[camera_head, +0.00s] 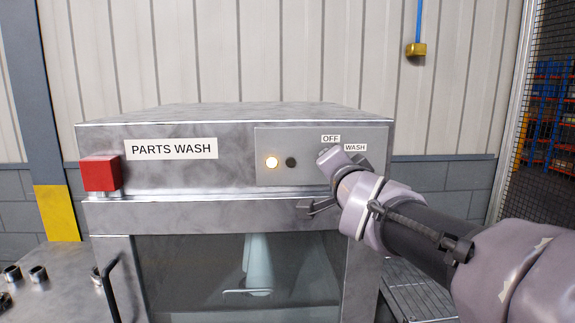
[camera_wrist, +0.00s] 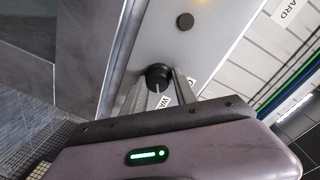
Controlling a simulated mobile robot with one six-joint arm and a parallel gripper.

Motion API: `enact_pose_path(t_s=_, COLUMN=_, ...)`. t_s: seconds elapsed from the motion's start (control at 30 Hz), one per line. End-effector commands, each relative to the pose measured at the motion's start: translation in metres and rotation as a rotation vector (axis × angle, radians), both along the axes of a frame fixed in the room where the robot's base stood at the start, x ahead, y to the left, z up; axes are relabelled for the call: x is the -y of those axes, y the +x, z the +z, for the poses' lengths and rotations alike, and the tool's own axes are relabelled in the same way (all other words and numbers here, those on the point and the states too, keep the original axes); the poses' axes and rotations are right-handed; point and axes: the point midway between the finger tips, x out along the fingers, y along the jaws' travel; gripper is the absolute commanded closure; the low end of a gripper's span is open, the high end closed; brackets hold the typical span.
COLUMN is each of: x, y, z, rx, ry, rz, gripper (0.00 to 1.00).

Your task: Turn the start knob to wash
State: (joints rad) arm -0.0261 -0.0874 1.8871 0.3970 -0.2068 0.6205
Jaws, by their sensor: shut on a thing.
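The start knob (camera_wrist: 158,74) is round and black, on the grey control panel (camera_wrist: 150,35) of the parts washer. In the wrist view its white pointer line points down, toward the WASH label (camera_wrist: 163,101). My gripper (camera_wrist: 159,82) has one finger on each side of the knob and is shut on it. In the head view my gripper (camera_head: 328,160) is at the right part of the panel and hides the knob. The OFF label (camera_head: 331,139) shows just above it, and the WASH label shows to its upper right.
A lit lamp (camera_head: 271,162) and a small black button (camera_head: 291,162) sit left of my gripper. A red box (camera_head: 101,173) is on the washer's left front corner. The glazed door (camera_head: 240,270) below looks shut. Metal parts (camera_head: 38,274) stand on the bench at left.

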Motion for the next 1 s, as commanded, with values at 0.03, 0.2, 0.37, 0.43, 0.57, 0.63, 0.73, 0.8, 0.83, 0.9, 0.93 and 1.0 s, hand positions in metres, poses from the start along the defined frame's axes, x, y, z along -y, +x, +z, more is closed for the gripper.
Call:
enact_pose_path(t_s=0.03, x=0.000, y=0.000, z=-0.004, rx=-0.009, ry=0.002, rz=-0.001, gripper=1.00)
enact_pose_path(t_s=0.2, x=0.000, y=0.000, z=-0.003, rx=-0.006, ry=0.001, rz=-0.001, gripper=0.48)
enact_pose_path(t_s=0.37, x=0.000, y=0.000, z=-0.002, rx=-0.004, ry=0.000, rz=0.000, gripper=0.48)
enact_pose_path(t_s=0.43, x=0.000, y=-0.001, z=-0.002, rx=-0.004, ry=0.000, rz=0.000, gripper=0.48)
enact_pose_path(t_s=0.57, x=-0.001, y=-0.013, z=0.001, rx=-0.001, ry=0.000, rz=0.000, gripper=0.48)
enact_pose_path(t_s=0.63, x=-0.001, y=-0.028, z=0.002, rx=-0.001, ry=0.001, rz=0.001, gripper=0.48)
enact_pose_path(t_s=0.73, x=-0.002, y=-0.058, z=0.006, rx=0.000, ry=0.002, rz=0.001, gripper=0.48)
enact_pose_path(t_s=0.8, x=-0.003, y=-0.082, z=0.010, rx=0.001, ry=0.002, rz=0.000, gripper=0.48)
enact_pose_path(t_s=0.83, x=-0.003, y=-0.092, z=0.010, rx=0.001, ry=0.000, rz=0.001, gripper=0.48)
enact_pose_path(t_s=0.9, x=-0.004, y=-0.115, z=0.012, rx=0.000, ry=0.001, rz=0.000, gripper=0.48)
enact_pose_path(t_s=0.93, x=-0.004, y=-0.124, z=0.013, rx=0.000, ry=0.001, rz=0.000, gripper=0.48)
enact_pose_path(t_s=1.0, x=-0.005, y=-0.142, z=0.014, rx=-0.001, ry=0.001, rz=0.001, gripper=0.48)
